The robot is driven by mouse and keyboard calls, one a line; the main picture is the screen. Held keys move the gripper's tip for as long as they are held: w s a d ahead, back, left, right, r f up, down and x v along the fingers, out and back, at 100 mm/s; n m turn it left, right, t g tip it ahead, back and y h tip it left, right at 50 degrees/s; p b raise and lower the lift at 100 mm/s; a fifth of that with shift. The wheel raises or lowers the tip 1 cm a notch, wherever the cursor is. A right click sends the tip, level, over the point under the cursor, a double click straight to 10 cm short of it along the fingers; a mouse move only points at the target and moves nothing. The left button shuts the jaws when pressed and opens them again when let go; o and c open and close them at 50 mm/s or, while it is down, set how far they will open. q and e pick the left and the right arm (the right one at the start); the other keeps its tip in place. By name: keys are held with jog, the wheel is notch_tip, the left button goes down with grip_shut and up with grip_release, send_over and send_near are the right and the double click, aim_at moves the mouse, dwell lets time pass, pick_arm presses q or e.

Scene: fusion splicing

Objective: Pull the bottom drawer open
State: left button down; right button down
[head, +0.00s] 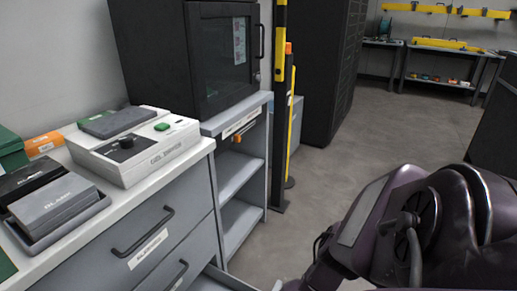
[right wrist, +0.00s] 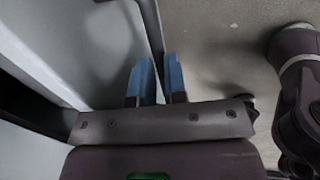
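The grey drawer cabinet (head: 185,215) stands at the left in the head view. Its upper drawer, with a dark bar handle (head: 143,232), is shut. A lower dark handle (head: 176,276) shows beneath it. At the bottom edge of the view a drawer (head: 222,281) stands out from the cabinet; most of it is cut off. My right gripper (right wrist: 158,80) shows in the right wrist view, its two blue fingers a narrow gap apart beside a grey panel (right wrist: 115,45) and its dark edge. Whether a handle is between the fingers is unclear. My left gripper is not in view.
A gel maker box (head: 150,160), dark boxes (head: 55,205) and a green case (head: 10,150) sit on the cabinet top. An open shelf unit (head: 240,170) and a yellow-black post (head: 280,100) stand beyond. The floor (head: 400,140) is clear behind my right arm.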

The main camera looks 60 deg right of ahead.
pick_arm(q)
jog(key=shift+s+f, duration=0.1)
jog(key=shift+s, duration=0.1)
pick_arm(e)
jog(key=shift+s, duration=0.1)
jog(key=s+p, duration=0.1)
jog(key=s, duration=0.2)
jog(key=shift+s+d, duration=0.15)
jog(key=c, duration=1.2)
grip_release()
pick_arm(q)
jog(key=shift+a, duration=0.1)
pick_arm(e)
jog(key=shift+o, duration=0.2)
